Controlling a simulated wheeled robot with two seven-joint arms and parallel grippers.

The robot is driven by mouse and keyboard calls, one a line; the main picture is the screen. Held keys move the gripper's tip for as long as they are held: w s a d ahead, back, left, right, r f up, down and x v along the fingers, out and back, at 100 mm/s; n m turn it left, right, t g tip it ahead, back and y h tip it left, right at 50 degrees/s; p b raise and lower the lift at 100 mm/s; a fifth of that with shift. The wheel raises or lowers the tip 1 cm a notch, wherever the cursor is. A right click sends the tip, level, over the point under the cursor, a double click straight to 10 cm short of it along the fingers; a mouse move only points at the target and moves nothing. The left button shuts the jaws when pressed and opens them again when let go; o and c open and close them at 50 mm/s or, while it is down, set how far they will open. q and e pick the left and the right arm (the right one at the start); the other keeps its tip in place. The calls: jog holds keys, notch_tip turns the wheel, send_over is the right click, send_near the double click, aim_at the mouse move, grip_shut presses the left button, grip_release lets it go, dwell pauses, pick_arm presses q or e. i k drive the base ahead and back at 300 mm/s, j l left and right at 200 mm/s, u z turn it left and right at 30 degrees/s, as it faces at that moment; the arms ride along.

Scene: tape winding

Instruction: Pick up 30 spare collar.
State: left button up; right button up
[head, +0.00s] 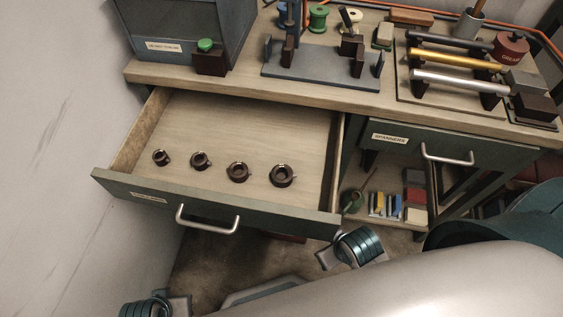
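Several dark brown collars with metal-looking bores lie in a row in the open drawer (230,128), apart from each other. From left to right they are a small collar (160,158), a slightly larger collar (200,160), a bigger collar (237,172) and the largest collar (282,176). Each has a small screw or tab on its side. No size marks can be read, so I cannot tell which one is the 30.
The drawer front (270,216) has a handle (207,220) and a label too small to read. The bench top (300,90) above holds a grey fixture (318,70), spools and a rack of rods (458,62). A closed spanners drawer (415,147) is at right, above a shelf with small blocks.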

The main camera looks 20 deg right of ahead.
aim_at(238, 172)
jog(key=k+l+u, duration=0.15)
jog(key=l, duration=0.25)
jog(key=l+u, duration=0.15)
jog(key=l, duration=0.25)
jog(key=k+l+u, duration=0.15)
jog(key=l, duration=0.25)
jog(key=k+l+u, duration=0.15)
jog(key=l, duration=0.2)
jog(key=k+l+u, duration=0.1)
jog(key=l, duration=0.25)
jog(key=k+l+u, duration=0.15)
jog(key=k+l, duration=0.1)
jog(key=l, duration=0.1)
